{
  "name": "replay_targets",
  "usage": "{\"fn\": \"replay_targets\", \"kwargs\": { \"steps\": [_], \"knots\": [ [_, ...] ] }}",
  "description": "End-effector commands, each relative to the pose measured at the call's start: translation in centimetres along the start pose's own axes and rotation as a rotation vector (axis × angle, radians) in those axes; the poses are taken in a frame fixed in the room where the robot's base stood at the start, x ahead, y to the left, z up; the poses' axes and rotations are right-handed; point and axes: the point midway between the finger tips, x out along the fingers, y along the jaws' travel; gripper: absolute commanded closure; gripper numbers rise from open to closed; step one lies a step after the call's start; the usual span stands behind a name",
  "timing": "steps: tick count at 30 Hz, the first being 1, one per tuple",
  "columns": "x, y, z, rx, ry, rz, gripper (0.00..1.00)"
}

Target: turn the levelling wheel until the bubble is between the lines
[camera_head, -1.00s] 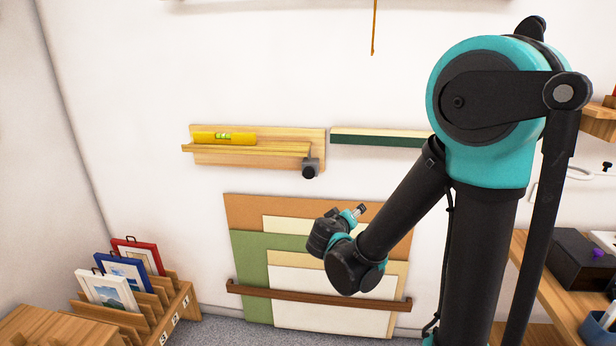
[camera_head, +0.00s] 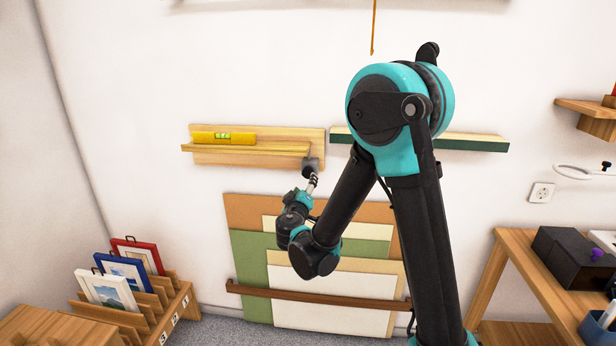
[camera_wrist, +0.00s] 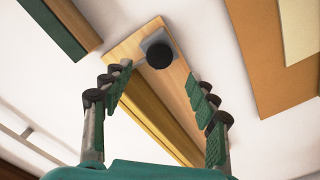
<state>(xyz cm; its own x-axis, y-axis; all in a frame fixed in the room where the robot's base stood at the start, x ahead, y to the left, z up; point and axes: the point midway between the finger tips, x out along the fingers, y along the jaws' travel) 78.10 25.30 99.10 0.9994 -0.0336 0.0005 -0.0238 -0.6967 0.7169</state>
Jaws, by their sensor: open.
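A yellow spirit level (camera_head: 224,138) with a green vial (camera_head: 222,135) lies on the wooden ledge (camera_head: 290,146) on the wall. The bubble is too small to place against the lines. The dark levelling wheel (camera_head: 310,163) sits at the ledge's right end. In the wrist view the wheel (camera_wrist: 159,54) is a round black knob, beyond and between my open fingers. My gripper (camera_head: 313,180) is just below the wheel in the head view. In the wrist view my gripper (camera_wrist: 158,84) is empty, its green-padded fingers apart and no contact visible.
A second ledge with a green front (camera_head: 470,145) is to the right, partly behind my arm. Boards (camera_head: 250,210) lean in a rack below. Framed prints (camera_head: 122,275) stand at left; a wooden table (camera_head: 520,270) stands at right.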

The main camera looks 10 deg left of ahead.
Motion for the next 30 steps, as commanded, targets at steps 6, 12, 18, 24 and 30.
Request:
{"fn": "replay_targets", "kwargs": {
  "steps": [6, 12, 18, 24, 30],
  "knots": [
    [4.4, 0.1, 0.1, 0.000, -0.002, 0.002, 0.41],
    [7.2, 0.0, 0.1, 0.000, -0.001, 0.001, 0.41],
    [8.3, 0.0, 0.0, 0.000, -0.001, 0.000, 0.41],
    [8.5, 0.0, 0.0, 0.000, -0.001, 0.000, 0.41],
    [8.4, 0.0, 0.0, 0.000, -0.001, 0.000, 0.56]
  ]
}}
